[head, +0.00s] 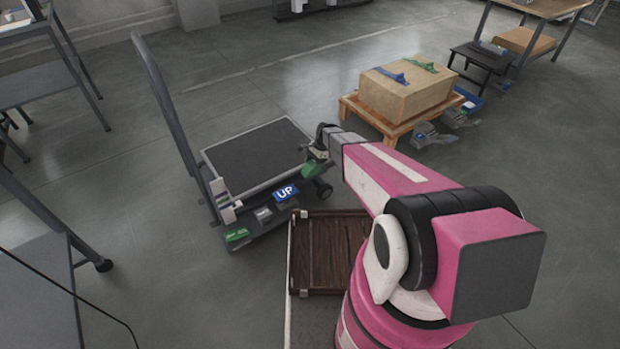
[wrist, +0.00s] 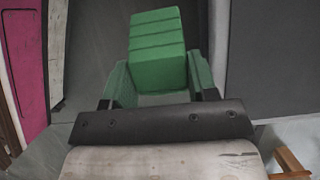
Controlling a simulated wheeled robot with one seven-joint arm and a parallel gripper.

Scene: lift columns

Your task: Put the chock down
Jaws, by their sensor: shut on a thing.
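The green chock (wrist: 158,45) is a ribbed block between the fingers of my gripper (wrist: 163,88) in the wrist view. The gripper is shut on it. In the head view my gripper (head: 317,158) is small and partly hidden by its own links, beside the right edge of the cart. The chock (head: 311,169) shows there as a small green patch by the cart's front right corner. I cannot tell whether it touches the cart or the floor.
The cart (head: 255,150) has a dark top, a tall handle and a blue UP sign (head: 285,192). Another green piece (head: 237,236) is at its front left. A brown slatted tray (head: 328,250) is near my base. A large box (head: 405,92) stands on a wooden pallet (head: 375,121).

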